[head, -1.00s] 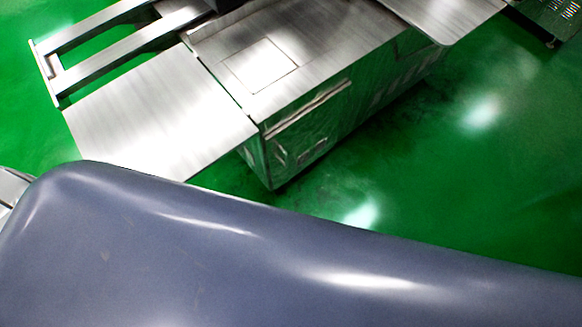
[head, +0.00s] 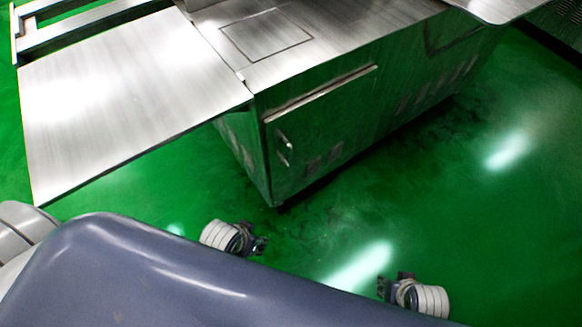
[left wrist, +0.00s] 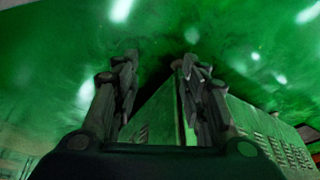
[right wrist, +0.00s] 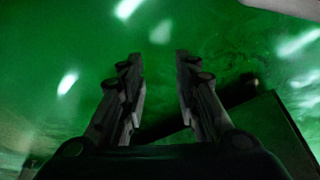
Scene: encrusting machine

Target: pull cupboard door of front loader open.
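The cupboard door (head: 325,127) is on the side of the steel machine body in the head view. It looks closed, with a small upright handle (head: 284,148) near its left edge. My left gripper (head: 262,246) is below the machine's near corner, apart from the door. In the left wrist view its fingers (left wrist: 156,72) are spread with nothing between them, and the machine body shows behind. My right gripper (head: 382,287) is farther right over the floor, apart from the machine. In the right wrist view its fingers (right wrist: 157,75) are spread and empty.
A flat steel plate (head: 120,95) juts out left of the machine body. A steel panel (head: 490,8) overhangs at the top right. The green floor (head: 450,180) right of the machine is clear. My own grey-blue body covers the bottom of the head view.

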